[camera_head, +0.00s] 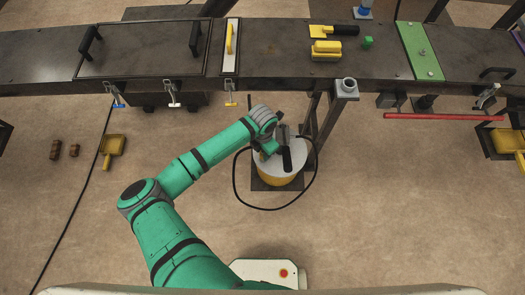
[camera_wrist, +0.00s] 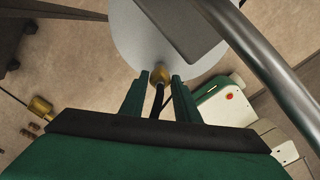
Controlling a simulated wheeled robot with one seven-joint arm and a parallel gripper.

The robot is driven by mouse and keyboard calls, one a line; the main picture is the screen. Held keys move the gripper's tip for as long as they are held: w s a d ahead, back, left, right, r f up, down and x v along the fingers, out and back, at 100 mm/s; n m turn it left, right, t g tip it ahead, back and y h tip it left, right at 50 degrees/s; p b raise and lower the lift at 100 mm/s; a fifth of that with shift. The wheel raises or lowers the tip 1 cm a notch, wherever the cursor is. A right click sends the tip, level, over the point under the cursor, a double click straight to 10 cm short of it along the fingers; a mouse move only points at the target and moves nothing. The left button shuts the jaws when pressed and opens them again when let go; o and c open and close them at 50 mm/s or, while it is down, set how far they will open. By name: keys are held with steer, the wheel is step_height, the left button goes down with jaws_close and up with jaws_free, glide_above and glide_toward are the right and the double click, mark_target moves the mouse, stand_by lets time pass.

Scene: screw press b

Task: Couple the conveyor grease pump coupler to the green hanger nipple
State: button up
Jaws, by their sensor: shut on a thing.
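My gripper (camera_wrist: 159,84) has its two green fingers shut on the brass grease coupler (camera_wrist: 160,75), with a black hose running back from it between the fingers. In the head view my gripper (camera_head: 270,148) is over the grease pump, a yellow drum with a pale grey lid (camera_head: 265,166); the coupler is too small to make out there. The lid (camera_wrist: 125,45) also shows behind the coupler in the wrist view. The black hose (camera_head: 236,190) loops around the drum on the floor. I cannot make out a green hanger nipple in either view.
The dark conveyor bench (camera_head: 270,75) runs across the back, with blue, white and yellow-tipped fittings (camera_head: 173,95) along its front edge. A post (camera_head: 327,130) stands right of the drum. A red bar (camera_head: 445,116) juts at right. Floor between is mostly clear.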

steer(key=shift+r, duration=1.65)
steer(key=shift+r, duration=0.6)
stand_by(0.8)
